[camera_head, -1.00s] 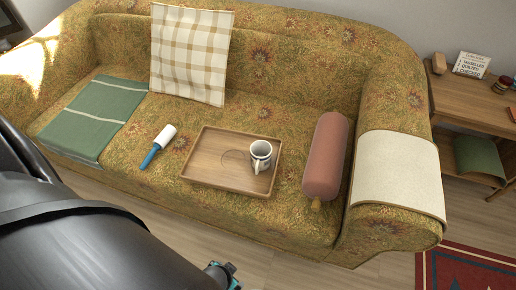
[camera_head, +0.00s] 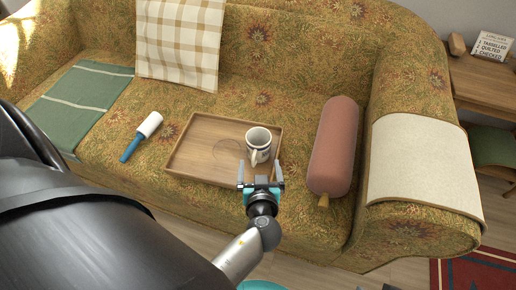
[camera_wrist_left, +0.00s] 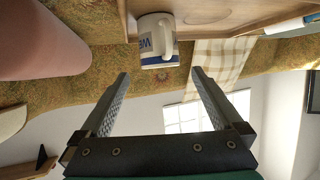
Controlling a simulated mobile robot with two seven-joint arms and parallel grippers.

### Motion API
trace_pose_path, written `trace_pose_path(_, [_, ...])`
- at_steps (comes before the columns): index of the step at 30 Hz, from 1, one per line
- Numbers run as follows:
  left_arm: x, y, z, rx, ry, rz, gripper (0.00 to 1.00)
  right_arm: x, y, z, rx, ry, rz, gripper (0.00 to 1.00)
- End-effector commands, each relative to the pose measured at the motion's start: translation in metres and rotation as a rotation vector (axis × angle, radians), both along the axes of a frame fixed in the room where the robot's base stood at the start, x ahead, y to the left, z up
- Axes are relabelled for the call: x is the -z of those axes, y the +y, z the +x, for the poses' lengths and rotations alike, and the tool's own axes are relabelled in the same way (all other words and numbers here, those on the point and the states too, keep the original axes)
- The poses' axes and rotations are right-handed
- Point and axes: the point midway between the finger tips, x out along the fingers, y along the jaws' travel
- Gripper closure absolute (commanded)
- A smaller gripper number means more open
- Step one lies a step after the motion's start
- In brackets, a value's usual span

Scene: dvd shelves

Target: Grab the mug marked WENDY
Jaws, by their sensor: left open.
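A white mug (camera_head: 258,146) with a handle stands upright on the right part of a wooden tray (camera_head: 190,172) on the sofa seat. In the left wrist view the mug (camera_wrist_left: 157,42) shows a blue band and part of a printed word beginning with what looks like "WE"; the rest of the word is hidden. My left gripper (camera_head: 261,174) is open and empty at the tray's front edge, just in front of the mug and apart from it. In the left wrist view its two fingers (camera_wrist_left: 160,85) are spread with the mug beyond them. My right gripper is not in view.
A pink bolster (camera_head: 334,148) lies on the seat right of the tray. A lint roller (camera_head: 141,137) lies left of it. A side table (camera_head: 485,85) stands at the right.

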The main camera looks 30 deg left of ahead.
Motion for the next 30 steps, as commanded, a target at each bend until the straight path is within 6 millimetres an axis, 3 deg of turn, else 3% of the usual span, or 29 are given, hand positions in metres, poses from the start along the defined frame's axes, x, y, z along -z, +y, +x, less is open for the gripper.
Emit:
trace_pose_path(9, [0.025,0.032,0.048,0.002,0.002,0.003,0.00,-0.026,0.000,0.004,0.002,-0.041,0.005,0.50])
trace_pose_path(30, [0.051,0.064,0.097,0.002,0.004,0.000,0.00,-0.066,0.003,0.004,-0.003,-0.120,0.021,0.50])
